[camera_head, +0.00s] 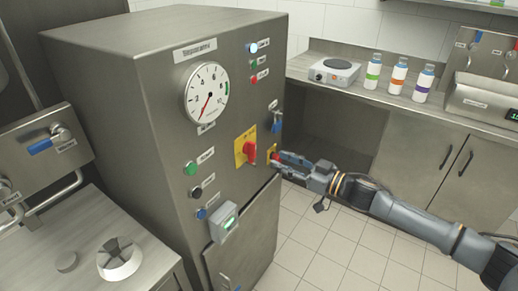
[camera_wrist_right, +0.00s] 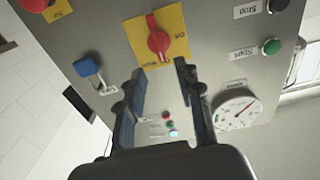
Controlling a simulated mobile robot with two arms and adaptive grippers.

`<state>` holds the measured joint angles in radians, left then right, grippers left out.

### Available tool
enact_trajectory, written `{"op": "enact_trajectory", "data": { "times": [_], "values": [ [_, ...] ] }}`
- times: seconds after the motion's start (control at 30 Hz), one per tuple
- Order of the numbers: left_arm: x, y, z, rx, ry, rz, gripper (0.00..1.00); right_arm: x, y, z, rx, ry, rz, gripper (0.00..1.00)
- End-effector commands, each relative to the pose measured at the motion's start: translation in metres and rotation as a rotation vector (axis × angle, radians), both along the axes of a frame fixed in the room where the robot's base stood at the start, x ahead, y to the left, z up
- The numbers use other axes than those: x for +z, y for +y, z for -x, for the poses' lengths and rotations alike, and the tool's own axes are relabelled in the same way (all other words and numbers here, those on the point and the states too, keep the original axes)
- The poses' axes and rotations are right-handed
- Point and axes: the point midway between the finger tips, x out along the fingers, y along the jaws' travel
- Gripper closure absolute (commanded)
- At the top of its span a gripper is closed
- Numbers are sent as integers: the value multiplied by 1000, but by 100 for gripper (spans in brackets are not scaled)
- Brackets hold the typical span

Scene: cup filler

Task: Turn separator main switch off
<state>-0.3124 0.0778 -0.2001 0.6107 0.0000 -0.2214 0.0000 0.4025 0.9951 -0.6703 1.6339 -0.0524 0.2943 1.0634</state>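The separator main switch is a red rotary handle on a yellow plate (camera_head: 245,148) on the steel cabinet front. In the right wrist view the red handle (camera_wrist_right: 158,40) shows upside down, with an "ON" mark beside it. My right gripper (camera_head: 279,158) is at the cabinet's right edge, to the right of the switch. The right wrist view shows its two fingers (camera_wrist_right: 160,70) apart with nothing between them. The handle appears just beyond the fingertips, with no visible contact. My left gripper is not in view.
The cabinet also bears a round gauge (camera_head: 206,93), several buttons and a small grey box (camera_head: 223,222). A counter with bottles (camera_head: 398,77) stands behind right.

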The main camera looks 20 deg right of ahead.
Motion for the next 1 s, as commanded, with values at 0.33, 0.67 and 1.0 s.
{"op": "enact_trajectory", "data": {
  "times": [0.33,0.67,1.0],
  "values": [
    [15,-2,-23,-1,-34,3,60,2,40,-52,-2,-1,-2,65],
    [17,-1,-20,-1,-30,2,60,0,51,-66,-2,0,1,65],
    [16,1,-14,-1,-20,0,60,0,51,-66,-2,0,1,98]
  ]
}}
